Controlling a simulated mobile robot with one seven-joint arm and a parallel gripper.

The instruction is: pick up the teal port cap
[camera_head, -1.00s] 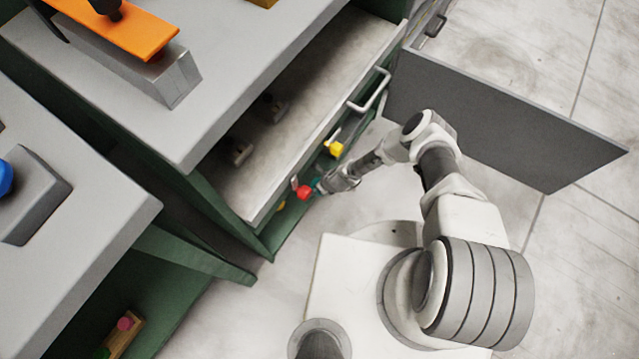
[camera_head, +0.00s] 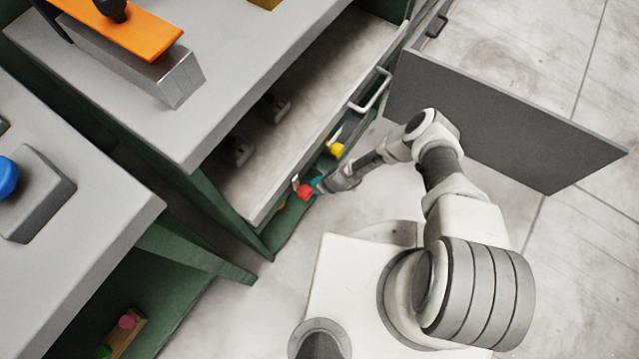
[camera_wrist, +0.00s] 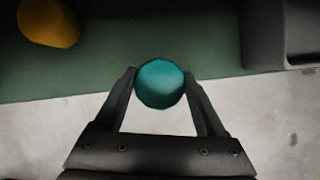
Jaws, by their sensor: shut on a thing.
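The teal port cap (camera_wrist: 160,84) is a round teal piece at the middle of the wrist view, between the two dark fingertips of my gripper (camera_wrist: 160,90). Both fingers touch its sides, and the gripper is shut on it. In the head view a small bit of the teal cap (camera_head: 316,184) shows at the end of my arm, just right of a red cap (camera_head: 304,192). My gripper is low at the open front of the green cabinet, below the pulled-out drawer. Whether the cap is clear of its surface cannot be told.
A yellow cap (camera_head: 336,150) sits close by under the drawer handle (camera_head: 372,92). An orange-yellow cap (camera_wrist: 48,22) lies on the green panel in the wrist view. The pulled-out drawer (camera_head: 320,80) overhangs nearby. An open grey door (camera_head: 500,120) stands behind my arm.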

